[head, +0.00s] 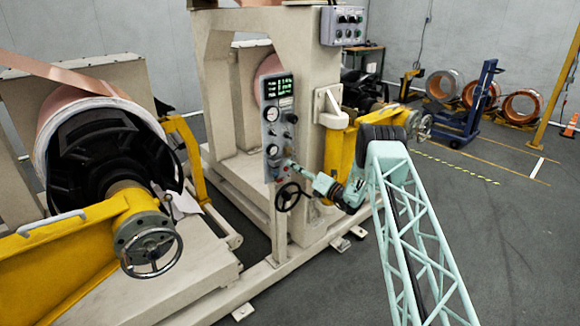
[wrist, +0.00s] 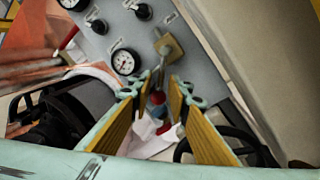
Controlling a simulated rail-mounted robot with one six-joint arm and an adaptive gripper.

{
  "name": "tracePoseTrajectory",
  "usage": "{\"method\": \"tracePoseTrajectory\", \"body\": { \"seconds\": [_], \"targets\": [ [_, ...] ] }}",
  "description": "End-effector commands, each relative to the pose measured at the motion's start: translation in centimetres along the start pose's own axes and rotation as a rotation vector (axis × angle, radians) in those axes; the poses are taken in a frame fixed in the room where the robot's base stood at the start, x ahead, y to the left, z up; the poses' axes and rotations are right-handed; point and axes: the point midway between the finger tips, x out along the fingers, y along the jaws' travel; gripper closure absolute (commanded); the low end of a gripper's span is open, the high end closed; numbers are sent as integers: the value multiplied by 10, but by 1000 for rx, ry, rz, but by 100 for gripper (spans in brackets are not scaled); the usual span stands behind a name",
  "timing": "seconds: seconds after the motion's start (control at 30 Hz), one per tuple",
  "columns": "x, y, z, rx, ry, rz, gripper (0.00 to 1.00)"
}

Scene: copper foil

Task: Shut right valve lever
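The control panel (head: 278,125) stands on the machine frame in the head view; it also fills the top of the wrist view (wrist: 105,22). On its right part a valve with a brass-coloured body (wrist: 168,47) has a thin grey lever (wrist: 161,74) reaching down between my fingertips. A red rounded part (wrist: 158,98) shows below it; I cannot tell whether it is the lever's end. My gripper (wrist: 160,96) is open, with a yellow-padded finger on each side of the lever. Contact is unclear. In the head view my gripper (head: 289,164) is at the panel's lower part, where the lever is too small to make out.
Dial gauges (wrist: 124,61) and black knobs (wrist: 143,11) sit on the panel above left of the fingers. A red handle-like part (wrist: 69,37) is at the panel's left edge. A black handwheel (head: 289,197) is just below my gripper. A beige frame post (wrist: 245,50) stands right.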

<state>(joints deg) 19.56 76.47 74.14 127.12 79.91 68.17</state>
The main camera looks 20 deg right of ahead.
Motion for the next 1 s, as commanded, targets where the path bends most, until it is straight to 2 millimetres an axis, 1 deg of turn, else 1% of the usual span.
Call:
{"method": "tracePoseTrajectory", "body": {
  "seconds": [0.1,0.3,0.5,0.7,0.97,1.0],
  "targets": [
    [-15,-2,0,1,0,-3,83],
    [-36,-1,-1,2,1,-2,83],
    [-50,-2,-1,2,0,-2,83],
    [-55,-1,-1,1,1,-1,83],
    [-56,-1,-1,1,1,-1,83],
    [-56,-1,-1,1,1,-1,86]
  ]
}}
